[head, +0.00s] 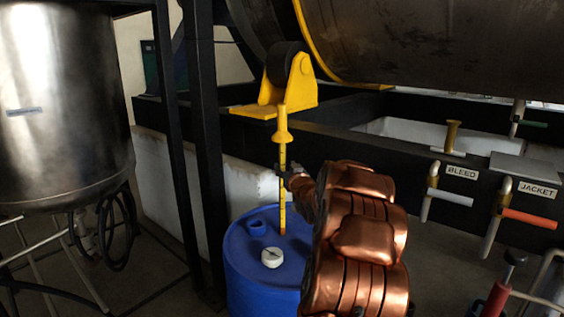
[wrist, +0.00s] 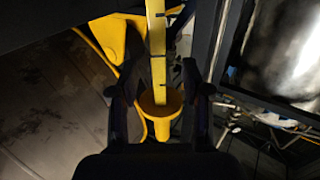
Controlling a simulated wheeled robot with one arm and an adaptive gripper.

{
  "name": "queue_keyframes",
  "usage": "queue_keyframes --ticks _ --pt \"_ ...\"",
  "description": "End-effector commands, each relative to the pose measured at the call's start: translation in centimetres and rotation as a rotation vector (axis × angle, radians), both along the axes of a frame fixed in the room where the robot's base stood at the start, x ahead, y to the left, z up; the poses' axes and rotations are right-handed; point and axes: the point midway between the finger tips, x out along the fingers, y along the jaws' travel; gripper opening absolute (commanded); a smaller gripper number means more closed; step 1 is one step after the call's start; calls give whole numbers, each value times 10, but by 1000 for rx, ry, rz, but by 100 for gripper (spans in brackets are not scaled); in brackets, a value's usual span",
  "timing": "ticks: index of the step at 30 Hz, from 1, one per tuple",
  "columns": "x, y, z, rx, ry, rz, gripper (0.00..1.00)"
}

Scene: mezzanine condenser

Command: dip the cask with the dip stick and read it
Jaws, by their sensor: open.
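The yellow dip stick (head: 282,190) stands upright over the blue cask (head: 250,290), with dark marks along it and a flared yellow collar (head: 283,135) near its top. Its lower end meets the cask's top in the picture; I cannot tell whether it is inside an opening. My gripper (head: 284,173) is around the stick's middle, below the collar. In the wrist view the stick (wrist: 157,45) runs between the open fingers (wrist: 159,108), with the collar (wrist: 161,104) between them in the picture. A white round cap (head: 272,257) and a blue raised bung (head: 259,228) are on the cask's top.
A steel tank (head: 62,100) and dark posts stand left. At right are a BLEED lever (head: 446,197) and an orange-handled JACKET lever (head: 530,218). Floor left of the cask is partly clear.

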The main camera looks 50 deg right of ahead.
Motion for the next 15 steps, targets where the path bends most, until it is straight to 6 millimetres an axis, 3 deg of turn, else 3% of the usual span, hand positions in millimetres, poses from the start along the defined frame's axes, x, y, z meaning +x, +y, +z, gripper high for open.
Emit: queue_keyframes --ticks 15 --pt "28 -18 3 0 2 2 48"
